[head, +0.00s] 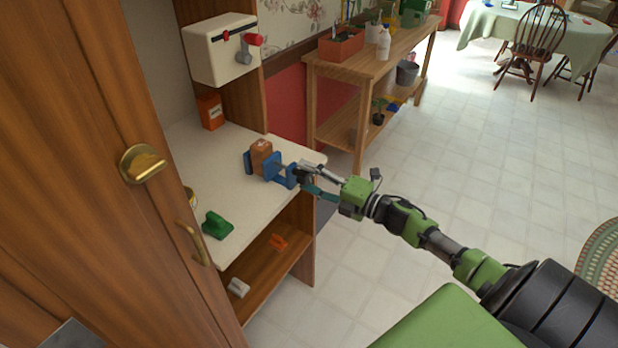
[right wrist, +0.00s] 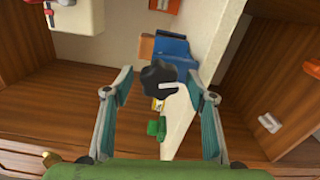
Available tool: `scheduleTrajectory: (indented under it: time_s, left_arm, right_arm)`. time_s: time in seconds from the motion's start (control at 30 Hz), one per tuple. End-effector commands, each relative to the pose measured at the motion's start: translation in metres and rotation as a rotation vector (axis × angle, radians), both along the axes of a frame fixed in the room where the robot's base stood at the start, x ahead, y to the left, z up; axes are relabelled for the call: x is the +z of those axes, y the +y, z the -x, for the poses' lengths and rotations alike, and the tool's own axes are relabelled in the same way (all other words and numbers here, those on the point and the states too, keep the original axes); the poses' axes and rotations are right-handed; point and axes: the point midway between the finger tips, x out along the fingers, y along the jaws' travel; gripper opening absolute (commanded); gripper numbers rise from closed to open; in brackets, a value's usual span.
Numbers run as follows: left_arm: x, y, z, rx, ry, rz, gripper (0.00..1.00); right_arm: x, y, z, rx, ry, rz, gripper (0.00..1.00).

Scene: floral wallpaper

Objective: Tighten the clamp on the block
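A brown wooden block (head: 261,152) sits in the jaws of a blue clamp (head: 275,166) on the pale bench top (head: 240,185). In the right wrist view the block (right wrist: 146,45) shows partly behind the blue clamp (right wrist: 173,52). The clamp's dark knob (right wrist: 158,82) faces my right wrist camera. My right gripper (head: 300,180) is at the clamp's right end. In the right wrist view its two fingers (right wrist: 159,72) are spread on either side of the knob, with a gap on each side. My left gripper is out of view.
A green object (head: 217,225) and a partly hidden yellow roll (head: 191,197) lie on the bench. An orange box (head: 210,111) stands at the back, below a white box with a red-knobbed lever (head: 222,50). The brown cabinet door (head: 110,200) closes off the left. The tiled floor is open at right.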

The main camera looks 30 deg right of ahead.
Motion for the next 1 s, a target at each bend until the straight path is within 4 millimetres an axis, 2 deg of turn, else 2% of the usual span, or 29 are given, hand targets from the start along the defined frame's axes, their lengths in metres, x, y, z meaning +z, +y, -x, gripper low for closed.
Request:
scheduleTrajectory:
  time_s: [0.27,0.7,0.9,1.0]
  left_arm:
    - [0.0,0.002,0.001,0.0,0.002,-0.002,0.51]
    - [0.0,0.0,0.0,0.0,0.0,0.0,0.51]
    - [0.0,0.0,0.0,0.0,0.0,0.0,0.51]
    - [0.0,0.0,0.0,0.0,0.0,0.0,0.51]
  right_arm:
    - [-0.001,-0.003,0.009,0.001,0.002,0.0,0.52]
    - [-0.002,-0.033,0.081,0.0,0.004,-0.002,0.52]
    - [-0.001,-0.043,0.104,-0.001,0.002,0.0,0.52]
    - [0.0,-0.045,0.109,0.0,0.001,0.0,0.52]
